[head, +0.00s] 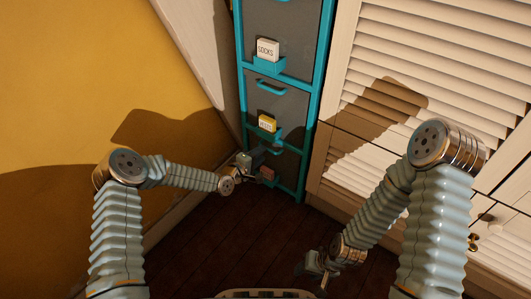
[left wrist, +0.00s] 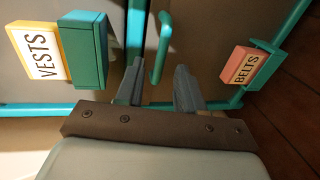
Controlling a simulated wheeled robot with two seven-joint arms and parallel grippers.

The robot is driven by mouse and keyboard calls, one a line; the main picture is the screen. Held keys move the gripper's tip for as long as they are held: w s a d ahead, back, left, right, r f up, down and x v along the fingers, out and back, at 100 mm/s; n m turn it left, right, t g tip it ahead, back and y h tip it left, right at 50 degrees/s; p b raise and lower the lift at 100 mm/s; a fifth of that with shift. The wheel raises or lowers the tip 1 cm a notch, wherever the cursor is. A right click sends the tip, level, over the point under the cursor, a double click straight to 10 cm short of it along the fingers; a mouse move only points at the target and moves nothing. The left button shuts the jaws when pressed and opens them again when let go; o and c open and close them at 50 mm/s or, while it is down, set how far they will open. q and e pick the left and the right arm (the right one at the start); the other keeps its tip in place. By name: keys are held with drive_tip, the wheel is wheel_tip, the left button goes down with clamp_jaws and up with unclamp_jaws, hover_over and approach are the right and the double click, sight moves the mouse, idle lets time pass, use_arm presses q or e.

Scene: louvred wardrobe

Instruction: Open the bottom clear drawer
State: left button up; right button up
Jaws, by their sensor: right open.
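The bottom clear drawer (head: 287,178) is the lowest grey see-through front in the teal-framed unit, and it looks closed. Its pink BELTS tag (left wrist: 243,66) shows in the left wrist view. Its teal bar handle (left wrist: 161,50) runs between the two fingers of my left gripper (left wrist: 158,85). That gripper is open around the handle, with a gap visible on both sides. In the head view my left gripper (head: 257,160) is at the drawer front and partly hides the handle. My right gripper (head: 318,268) is open and empty, low over the floor.
The drawer above carries a yellow-framed VESTS tag (left wrist: 40,55), and a SOCKS tag (head: 267,49) is higher up. White louvred wardrobe doors (head: 430,70) stand on the right. A yellow wall (head: 80,70) is on the left. The dark wood floor (head: 235,245) before the unit is clear.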

use_arm(q)
drive_tip(key=x, duration=0.4)
drive_tip(key=shift+d, duration=0.1)
clamp_jaws()
